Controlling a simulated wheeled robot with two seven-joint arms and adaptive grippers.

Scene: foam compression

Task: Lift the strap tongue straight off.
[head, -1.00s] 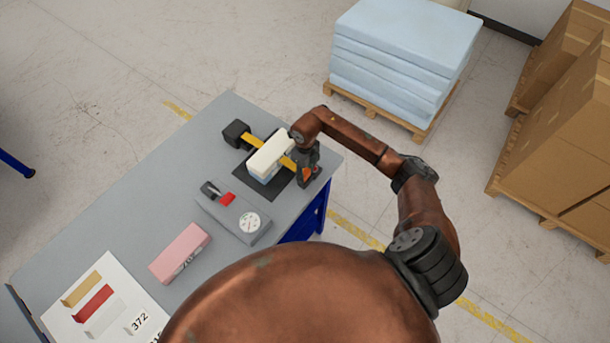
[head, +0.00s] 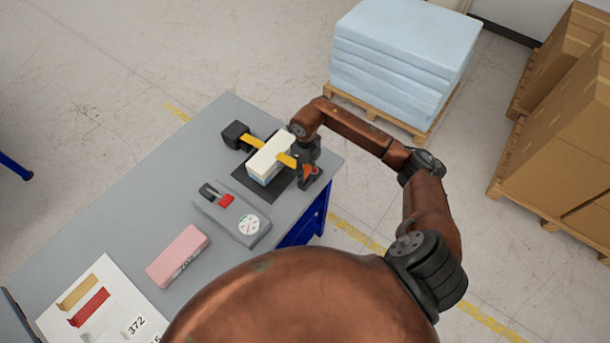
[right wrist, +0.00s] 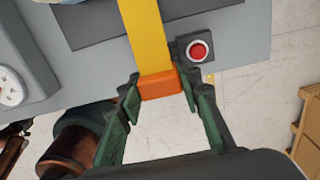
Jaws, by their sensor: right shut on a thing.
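My right gripper (head: 302,172) is at the right end of the yellow strap (head: 287,160). In the right wrist view its fingers (right wrist: 160,92) are closed on the orange strap tongue (right wrist: 160,84). The yellow strap (right wrist: 147,35) runs from the tongue back over the white-topped foam block (head: 268,158). A dark buckle base with a red button (right wrist: 198,51) sits at the table edge beside the tongue. The tongue looks apart from it, but the exact gap is hard to tell. My left gripper is not in view.
The block stands on a black mat (head: 272,196), with a black box (head: 237,134) at the strap's far end. A grey gauge unit (head: 233,212), a pink block (head: 178,256) and a white chart (head: 117,290) lie along the table (head: 130,190).

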